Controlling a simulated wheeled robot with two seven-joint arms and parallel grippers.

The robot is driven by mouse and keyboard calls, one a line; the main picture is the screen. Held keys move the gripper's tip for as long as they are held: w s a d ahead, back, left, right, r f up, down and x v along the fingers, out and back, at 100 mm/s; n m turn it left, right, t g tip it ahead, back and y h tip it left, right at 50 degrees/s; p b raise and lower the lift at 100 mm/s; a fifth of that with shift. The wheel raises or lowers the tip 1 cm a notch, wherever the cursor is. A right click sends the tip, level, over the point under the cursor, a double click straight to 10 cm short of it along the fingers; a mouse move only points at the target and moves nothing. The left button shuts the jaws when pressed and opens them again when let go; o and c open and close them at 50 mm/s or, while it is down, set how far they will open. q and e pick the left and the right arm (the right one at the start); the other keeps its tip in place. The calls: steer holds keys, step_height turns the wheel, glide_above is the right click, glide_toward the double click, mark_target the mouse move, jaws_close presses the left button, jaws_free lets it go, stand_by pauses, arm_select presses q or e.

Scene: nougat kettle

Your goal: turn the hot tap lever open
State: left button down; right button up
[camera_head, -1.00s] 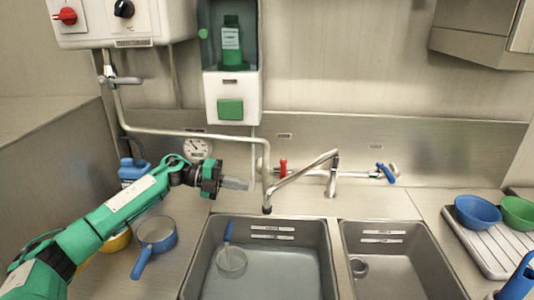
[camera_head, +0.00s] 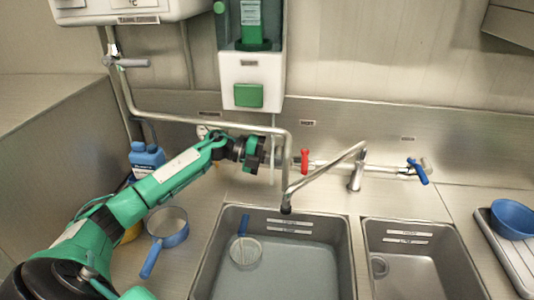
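The red tap lever (camera_head: 305,160) stands upright on the wall pipe behind the left sink. My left gripper (camera_head: 277,159) comes in from the left at about the lever's height, just left of it. The thin pipe beside the spout partly overlaps its fingers, and I cannot tell whether they are open or shut. A small gap shows between the fingers and the lever. The blue tap lever (camera_head: 418,171) is farther right. The chrome spout (camera_head: 325,172) angles over the left sink. My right gripper is not in view.
The left sink (camera_head: 310,275) holds a strainer (camera_head: 245,252); the right sink (camera_head: 410,275) looks empty. A blue saucepan (camera_head: 168,228) and a blue bottle (camera_head: 146,158) are by my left arm. A green-fronted dispenser (camera_head: 250,95) hangs above. A blue bowl (camera_head: 512,219) sits on the right rack.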

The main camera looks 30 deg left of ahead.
mark_target(305, 159)
arm_select(q)
steer(key=x, duration=0.3)
steer(key=shift+d+p, duration=0.1)
steer(key=shift+p, duration=0.2)
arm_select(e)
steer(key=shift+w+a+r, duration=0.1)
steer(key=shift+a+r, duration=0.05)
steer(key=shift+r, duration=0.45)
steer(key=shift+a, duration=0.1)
arm_select(q)
steer(key=shift+d, duration=0.1)
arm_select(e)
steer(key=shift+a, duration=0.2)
